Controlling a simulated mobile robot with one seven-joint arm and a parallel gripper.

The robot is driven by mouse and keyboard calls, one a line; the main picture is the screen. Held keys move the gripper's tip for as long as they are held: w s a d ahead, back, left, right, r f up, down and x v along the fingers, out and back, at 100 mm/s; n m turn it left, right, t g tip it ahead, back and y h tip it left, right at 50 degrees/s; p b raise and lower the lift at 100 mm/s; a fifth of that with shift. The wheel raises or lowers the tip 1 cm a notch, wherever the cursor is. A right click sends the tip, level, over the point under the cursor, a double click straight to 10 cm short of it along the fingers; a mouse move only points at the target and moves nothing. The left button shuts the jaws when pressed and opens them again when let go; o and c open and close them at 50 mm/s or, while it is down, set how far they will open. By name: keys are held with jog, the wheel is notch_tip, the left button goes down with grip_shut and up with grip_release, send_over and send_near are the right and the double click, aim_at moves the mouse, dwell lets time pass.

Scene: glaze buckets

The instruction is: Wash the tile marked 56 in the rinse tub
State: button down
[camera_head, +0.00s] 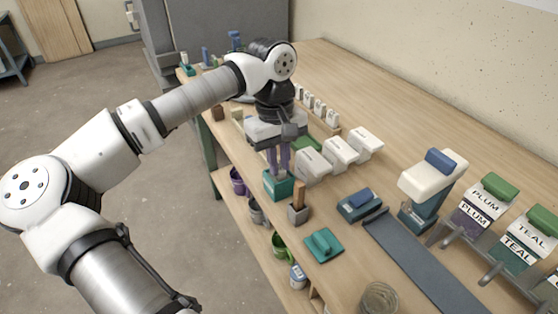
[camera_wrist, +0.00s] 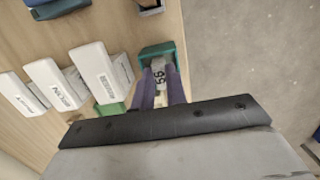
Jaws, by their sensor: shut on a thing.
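My gripper (camera_head: 279,160) points down over the front part of the workbench, its purple fingers close together. In the wrist view, my gripper (camera_wrist: 160,90) is shut on a small pale tile marked 56 (camera_wrist: 159,76), which reads sideways between the fingers. A small teal tub (camera_head: 278,186) is directly below the fingertips. It also shows beyond the tile in the wrist view (camera_wrist: 155,51). No label shows on the tub. The tile's lower end is at or inside the tub's opening; whether it touches the tub I cannot tell.
White boxes (camera_head: 341,151) stand close right of my gripper. A grey pot with a wooden handle (camera_head: 298,212) stands just in front of the tub. A teal handled block (camera_head: 323,244) and a blue-topped block (camera_head: 360,204) lie nearer. Buckets (camera_head: 280,247) sit below the bench edge.

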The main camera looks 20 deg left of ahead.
jog(key=shift+f+b, duration=0.3)
jog(key=shift+b, duration=0.4)
jog(key=shift+r, duration=0.4)
jog(key=shift+f+b, duration=0.4)
jog(key=shift+b, duration=0.05)
jog(key=shift+r, duration=0.4)
jog(key=shift+f, duration=0.4)
jog(key=shift+r, duration=0.4)
jog(key=shift+f+b, duration=0.4)
jog(key=shift+r, duration=0.15)
